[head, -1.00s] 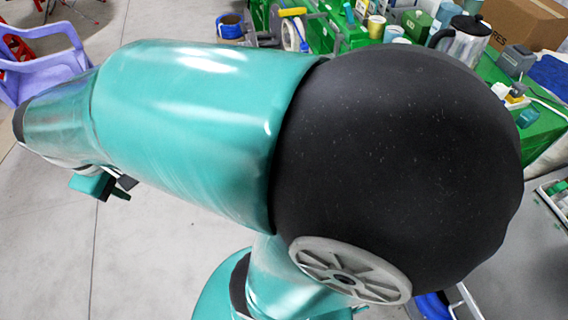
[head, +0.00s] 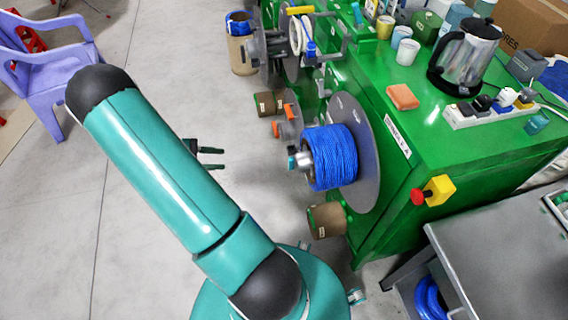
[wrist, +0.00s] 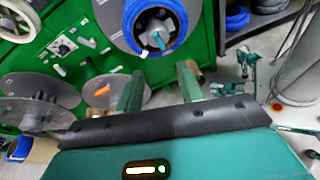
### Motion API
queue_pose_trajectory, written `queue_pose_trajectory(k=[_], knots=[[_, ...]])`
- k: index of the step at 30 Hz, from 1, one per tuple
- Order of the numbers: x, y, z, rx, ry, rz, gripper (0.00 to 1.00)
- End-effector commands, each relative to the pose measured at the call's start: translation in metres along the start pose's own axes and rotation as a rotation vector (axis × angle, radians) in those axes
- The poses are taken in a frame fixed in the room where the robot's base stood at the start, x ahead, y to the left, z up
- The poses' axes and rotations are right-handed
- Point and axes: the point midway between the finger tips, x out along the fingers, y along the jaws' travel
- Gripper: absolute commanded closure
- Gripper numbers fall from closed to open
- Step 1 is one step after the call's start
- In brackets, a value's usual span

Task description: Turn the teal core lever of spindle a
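A spool of blue cable (head: 334,158) with a grey flange (head: 372,160) is mounted on the side of the green machine. A small teal lever (head: 292,162) shows at the near end of its silver core. In the wrist view the blue cable ring (wrist: 133,12) is at the top centre, with the teal lever (wrist: 158,40) at its hub. My gripper (head: 220,158) is left of the lever in the head view, apart from it. Its two fingers (wrist: 160,80) are spread with nothing between them.
Below the spool is a brown cylinder (head: 326,220); an orange lever (head: 288,112) is behind it. A red-and-yellow stop button (head: 434,191) is on the machine. A kettle (head: 467,55) stands on top. A purple chair (head: 50,65) is at left.

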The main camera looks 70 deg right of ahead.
Motion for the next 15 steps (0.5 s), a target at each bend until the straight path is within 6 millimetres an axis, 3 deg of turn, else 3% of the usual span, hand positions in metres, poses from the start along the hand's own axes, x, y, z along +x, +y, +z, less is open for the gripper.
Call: queue_pose_trajectory(k=[1,6,10,15], knots=[[0.02,0.0,-0.015,-0.037,-0.058,0.006,0.62],[0.074,-0.001,-0.052,-0.139,-0.217,0.043,0.62],[0.103,-0.005,-0.07,-0.196,-0.296,0.065,0.62],[0.119,-0.007,-0.078,-0.225,-0.335,0.077,0.62]])
